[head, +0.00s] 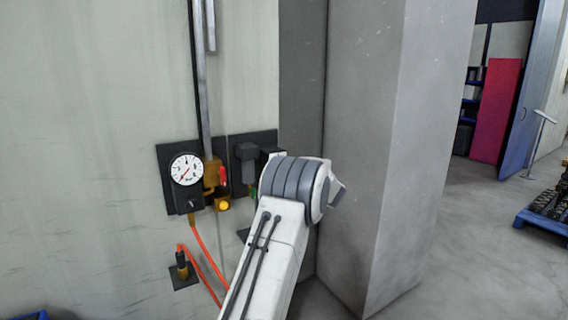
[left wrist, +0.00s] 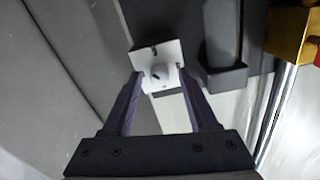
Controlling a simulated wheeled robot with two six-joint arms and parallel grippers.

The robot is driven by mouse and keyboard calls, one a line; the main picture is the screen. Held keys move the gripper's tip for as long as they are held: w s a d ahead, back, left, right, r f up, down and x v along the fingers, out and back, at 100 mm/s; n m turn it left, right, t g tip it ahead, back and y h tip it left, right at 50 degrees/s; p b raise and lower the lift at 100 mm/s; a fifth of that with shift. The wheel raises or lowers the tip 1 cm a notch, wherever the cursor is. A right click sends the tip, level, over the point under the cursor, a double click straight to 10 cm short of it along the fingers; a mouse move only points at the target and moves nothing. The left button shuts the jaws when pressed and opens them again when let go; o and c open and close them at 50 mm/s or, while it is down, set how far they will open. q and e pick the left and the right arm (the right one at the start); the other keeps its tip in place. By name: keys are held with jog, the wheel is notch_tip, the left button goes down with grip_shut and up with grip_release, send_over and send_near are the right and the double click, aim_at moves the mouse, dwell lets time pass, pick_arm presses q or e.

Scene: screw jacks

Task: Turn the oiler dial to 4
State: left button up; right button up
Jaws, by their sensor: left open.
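In the head view, my white arm covers the dial's area and hides the gripper. My right gripper is not in view.
A round white gauge (head: 187,169) with a red needle is on the wall panel left of my arm. A yellow fitting (head: 224,206) and orange hoses (head: 205,262) are nearby. A large grey pillar (head: 365,150) stands right of my arm. A dark holder (left wrist: 224,77) is beside the dial.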

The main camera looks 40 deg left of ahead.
pick_arm(q)
jog(key=shift+c, duration=0.3)
grip_shut()
jog(key=shift+f+n+b, duration=0.15)
jog(key=shift+n+b, duration=4.7)
jog(key=shift+n, duration=2.25)
jog(key=shift+f+n+b, duration=0.1)
jog(key=shift+n+b, duration=4.75)
jog(key=shift+n, duration=2.55)
